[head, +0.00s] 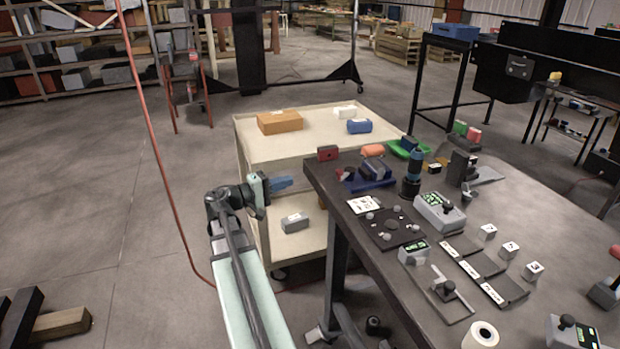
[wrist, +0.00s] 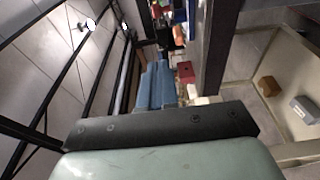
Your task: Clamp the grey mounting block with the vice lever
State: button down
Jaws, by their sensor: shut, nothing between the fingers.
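My gripper (head: 281,184) has blue fingers that are together and empty. It is in the air left of the table, beside the cream trolley; the fingers also show in the wrist view (wrist: 155,86). A blue-based, dark-bodied device that looks like the vice (head: 371,180) stands at the table's far left corner. A small red and black part at its left may be the lever (head: 345,174). I cannot tell whether a block sits in its jaws. A grey block with a white label (head: 294,223) lies on the trolley's lower shelf, below my gripper; it also shows in the wrist view (wrist: 304,110).
The dark table (head: 335,205) holds a red block (head: 327,153), a blue and black cylinder (head: 412,176), a green tray (head: 404,148) and several small devices. The trolley (head: 300,147) carries a brown box (head: 279,122) on top. A red cable (head: 150,150) hangs at the left.

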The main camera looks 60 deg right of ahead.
aim_at(337, 174)
jog(key=s+a+x, duration=0.1)
jog(key=s+x, duration=0.1)
jog(key=x, duration=1.1)
jog(key=shift+a, duration=0.25)
jog(key=shift+s+a, duration=0.2)
jog(key=shift+s, duration=0.9)
